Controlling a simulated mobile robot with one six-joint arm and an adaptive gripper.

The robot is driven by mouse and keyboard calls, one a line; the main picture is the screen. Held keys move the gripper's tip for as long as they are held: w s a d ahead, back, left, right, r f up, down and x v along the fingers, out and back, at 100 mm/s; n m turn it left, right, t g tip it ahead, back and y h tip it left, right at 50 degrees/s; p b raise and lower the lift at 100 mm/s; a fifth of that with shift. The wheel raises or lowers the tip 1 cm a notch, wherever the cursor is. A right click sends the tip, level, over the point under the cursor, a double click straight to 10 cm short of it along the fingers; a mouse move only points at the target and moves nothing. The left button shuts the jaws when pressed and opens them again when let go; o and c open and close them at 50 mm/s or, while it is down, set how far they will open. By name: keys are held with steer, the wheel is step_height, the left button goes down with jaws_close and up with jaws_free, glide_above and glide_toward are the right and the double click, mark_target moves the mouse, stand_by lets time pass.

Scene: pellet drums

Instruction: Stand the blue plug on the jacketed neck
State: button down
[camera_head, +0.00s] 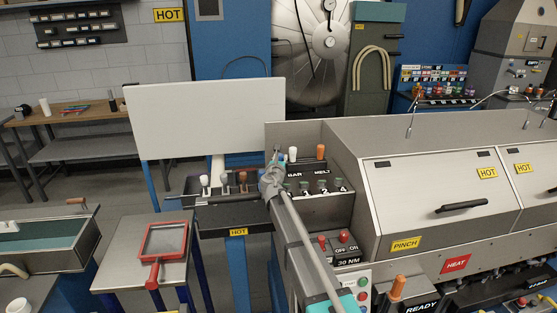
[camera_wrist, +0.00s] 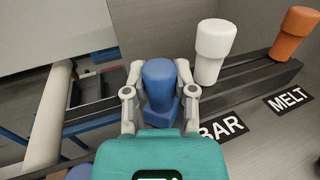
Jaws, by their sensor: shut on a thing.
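The blue plug (camera_wrist: 159,82) is upright between the two grey fingers of my gripper (camera_wrist: 158,98) in the wrist view. The fingers are shut on it from left and right. It is in line with a dark slotted rail (camera_wrist: 240,84); I cannot tell whether its foot touches the rail. I cannot identify the jacketed neck with certainty in either view.
A white plug (camera_wrist: 213,50) and an orange plug (camera_wrist: 291,36) stand to the right of the blue one. Labels BAR and MELT lie in front. A pale pipe (camera_wrist: 49,118) is at left. In the head view, a white panel (camera_head: 205,117) rises behind a dark rack (camera_head: 233,215).

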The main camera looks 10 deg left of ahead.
steer(key=c, duration=0.7)
jaws_free()
steer(key=shift+f, duration=0.1)
steer(key=shift+r, duration=0.25)
steer(key=s, duration=1.2)
steer(key=shift+a, duration=0.3)
steer(key=shift+f, duration=0.1)
